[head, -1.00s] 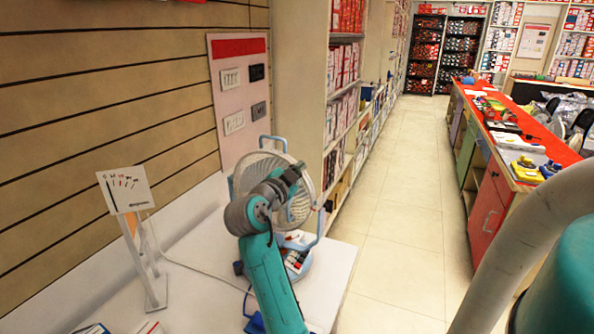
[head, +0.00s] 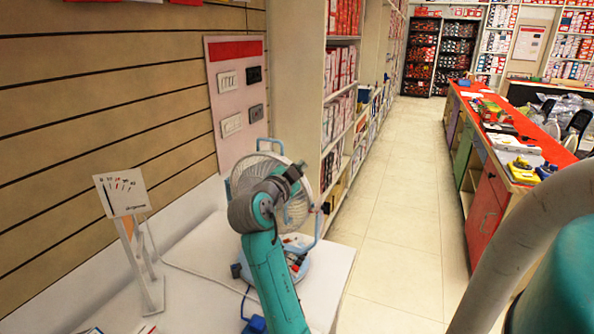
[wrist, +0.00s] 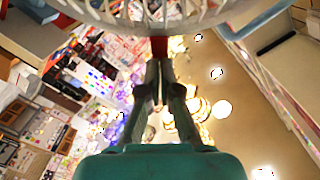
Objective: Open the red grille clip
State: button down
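A fan with a light blue frame and a pale round grille (head: 296,208) stands on the white counter (head: 205,258). In the wrist view the grille's ribs (wrist: 200,12) arch across the top. The red grille clip (wrist: 159,46) shows at the grille's lower rim. My gripper (wrist: 159,66) points at the clip, its two narrow fingers close together and their tips right at the clip's lower end. I cannot tell whether the tips touch or pinch it. In the head view my arm hides part of the fan, and the clip and fingertips are not visible.
A small sign on a stand (head: 122,194) is at the left of the counter. A switch display board (head: 238,95) hangs on the slatted wall. Stocked shelves (head: 341,70) stand behind the fan. The aisle floor (head: 395,215) to the right is clear.

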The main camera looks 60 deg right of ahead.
jog(key=shift+s+d+r+n+t+y, duration=0.25)
jog(key=shift+d+r+n+t+y, duration=0.1)
jog(key=shift+d+t+y, duration=0.3)
jog(key=shift+s+d+r+n+t+y, duration=0.3)
jog(key=shift+d+n+t+y, duration=0.15)
jog(key=shift+d+y, duration=0.2)
jog(key=shift+s+d+r+n+t+y, duration=0.2)
jog(key=shift+d+r+n+t+y, duration=0.15)
jog(key=shift+d+t+y, duration=0.35)
dwell(0.7)
